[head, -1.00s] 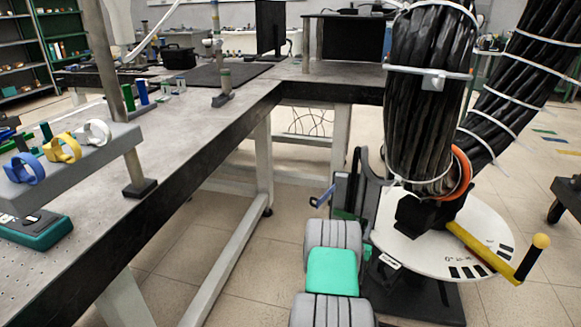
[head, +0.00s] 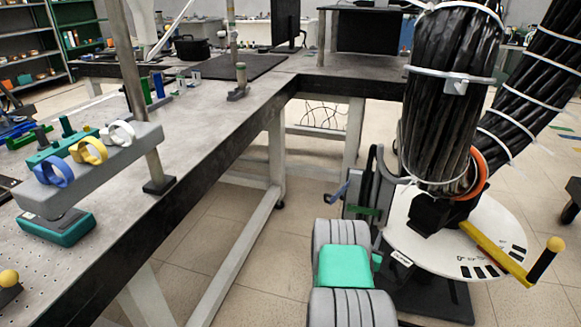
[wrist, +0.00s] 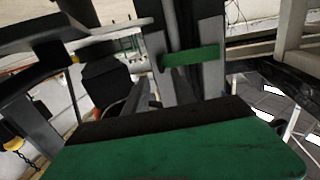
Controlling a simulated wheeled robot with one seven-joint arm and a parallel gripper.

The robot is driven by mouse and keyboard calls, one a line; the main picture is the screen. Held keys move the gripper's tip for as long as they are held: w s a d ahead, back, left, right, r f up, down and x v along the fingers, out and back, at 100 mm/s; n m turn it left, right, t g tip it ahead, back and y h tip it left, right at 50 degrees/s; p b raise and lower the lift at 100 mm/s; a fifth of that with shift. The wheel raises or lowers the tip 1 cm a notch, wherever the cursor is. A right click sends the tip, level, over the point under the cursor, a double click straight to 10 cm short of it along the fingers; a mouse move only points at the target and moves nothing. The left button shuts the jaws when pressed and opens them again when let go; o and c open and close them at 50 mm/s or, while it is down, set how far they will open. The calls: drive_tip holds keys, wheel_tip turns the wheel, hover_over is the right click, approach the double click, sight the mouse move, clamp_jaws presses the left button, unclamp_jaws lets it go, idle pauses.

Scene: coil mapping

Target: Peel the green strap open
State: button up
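A narrow green band (wrist: 190,57) lies across grey upright parts in the wrist view. A similar green piece (head: 366,211) shows at the end of my arm in the head view; I cannot tell whether it is the strap. My gripper (head: 362,192) is dark and grey, just left of the white disc; its fingertips are not clear. A thick black cable bundle (head: 450,95) stands on the white disc (head: 490,235), with white ties around it. A large dark green panel (wrist: 190,150) fills the bottom of the wrist view.
A long bench (head: 200,120) runs along the left. On it a grey bar (head: 95,168) carries blue, yellow and white rings. A second cable bundle (head: 535,85) leans at the right. A yellow lever (head: 495,250) sticks out over the disc. Floor between bench and arm is clear.

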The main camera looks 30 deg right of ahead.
drive_tip(key=w+a+r+g+y+p, duration=0.1)
drive_tip(key=w+a+r+p, duration=0.2)
drive_tip(key=r, duration=0.4)
drive_tip(key=w+a+r+g+y+p, duration=0.1)
drive_tip(key=a+r+p, duration=0.25)
drive_tip(key=r, duration=0.25)
drive_tip(key=w+a+r+g+y+p, duration=0.1)
drive_tip(key=w+a+r+y+p, duration=0.1)
drive_tip(key=r+p, duration=0.35)
drive_tip(key=a+r+n+y+p, duration=0.2)
drive_tip(key=a+r+y+p, duration=0.1)
drive_tip(key=a+r, duration=0.5)
drive_tip(key=s+a+r+n+y+p, duration=0.1)
drive_tip(key=a+r+p, duration=0.4)
drive_tip(key=a, duration=0.8)
wheel_tip(320, 180, up, 3)
drive_tip(key=shift+s+f+n+y+p, duration=0.1)
drive_tip(key=shift+s+n+y+p, duration=0.2)
drive_tip(key=shift+n+y, duration=0.55)
drive_tip(key=shift+m+y, duration=0.25)
